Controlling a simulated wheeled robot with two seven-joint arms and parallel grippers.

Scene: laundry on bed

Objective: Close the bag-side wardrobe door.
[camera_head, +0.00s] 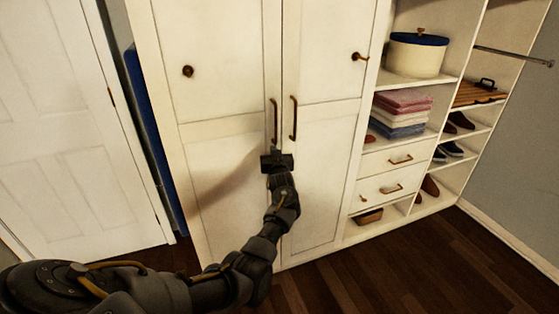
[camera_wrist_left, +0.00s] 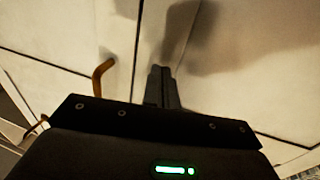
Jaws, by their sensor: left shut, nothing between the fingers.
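The white wardrobe has two tall panelled doors side by side, a left door (camera_head: 215,110) and a right door (camera_head: 325,140). Both look shut or nearly shut; I cannot tell if they sit fully flush. Each has a brass handle beside the middle seam, left (camera_head: 274,121) and right (camera_head: 293,118). My left gripper (camera_head: 277,160) is shut and empty, just below the handles in front of the seam. In the left wrist view its fingers (camera_wrist_left: 161,88) point at a white panel, beside a seam and a brass handle (camera_wrist_left: 103,76). Contact cannot be told. No bag is visible. My right gripper is out of view.
Open shelves at the right hold a round box (camera_head: 416,55), folded towels (camera_head: 401,108) and shoes. Drawers (camera_head: 392,185) with brass pulls sit below. A white room door (camera_head: 75,130) and a narrow blue object (camera_head: 152,130) are at left. Dark wood floor (camera_head: 400,265) is clear at front right.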

